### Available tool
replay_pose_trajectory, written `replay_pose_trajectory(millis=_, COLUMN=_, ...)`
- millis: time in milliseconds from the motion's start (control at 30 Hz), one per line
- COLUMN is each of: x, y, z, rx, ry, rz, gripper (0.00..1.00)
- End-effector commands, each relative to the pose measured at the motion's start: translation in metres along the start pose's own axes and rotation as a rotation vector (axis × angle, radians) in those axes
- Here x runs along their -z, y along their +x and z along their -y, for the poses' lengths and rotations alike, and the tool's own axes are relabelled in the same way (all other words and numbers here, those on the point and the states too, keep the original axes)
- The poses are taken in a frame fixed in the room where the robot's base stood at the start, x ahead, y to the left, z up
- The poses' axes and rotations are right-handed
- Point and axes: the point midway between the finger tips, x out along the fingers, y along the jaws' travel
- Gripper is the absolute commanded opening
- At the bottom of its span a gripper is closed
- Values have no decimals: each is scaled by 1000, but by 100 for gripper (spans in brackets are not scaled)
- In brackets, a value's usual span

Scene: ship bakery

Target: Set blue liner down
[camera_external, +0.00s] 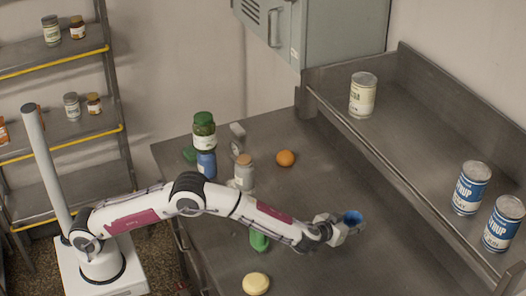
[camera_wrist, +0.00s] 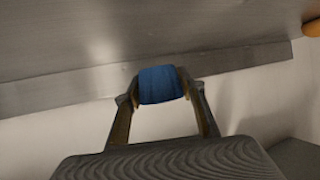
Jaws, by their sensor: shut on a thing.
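The blue liner (camera_external: 352,217) is a small blue cup-like piece, held over the steel counter (camera_external: 330,262). My gripper (camera_external: 338,230) is shut on it, toward the counter's right part in the external view. In the wrist view the blue liner (camera_wrist: 160,84) sits between the two fingertips of my gripper (camera_wrist: 163,88), with ridged sides showing. I cannot tell its exact height above the counter.
An orange (camera_external: 286,158), a pale round item (camera_external: 256,284) and a green item (camera_external: 259,240) lie on the counter. Jars (camera_external: 244,172) cluster at the back left. A raised shelf (camera_external: 420,140) with syrup cans (camera_external: 471,188) borders the right. Counter around my gripper is clear.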

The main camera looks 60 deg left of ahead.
Motion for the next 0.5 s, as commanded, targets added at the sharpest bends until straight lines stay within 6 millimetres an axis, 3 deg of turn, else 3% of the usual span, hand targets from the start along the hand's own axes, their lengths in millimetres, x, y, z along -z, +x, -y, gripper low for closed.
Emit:
replay_pose_trajectory(millis=200, x=-19, y=9, z=0, rx=0, ry=0, rz=1, gripper=34)
replay_pose_trajectory(millis=500, x=-21, y=10, z=0, rx=0, ry=0, rz=0, gripper=34)
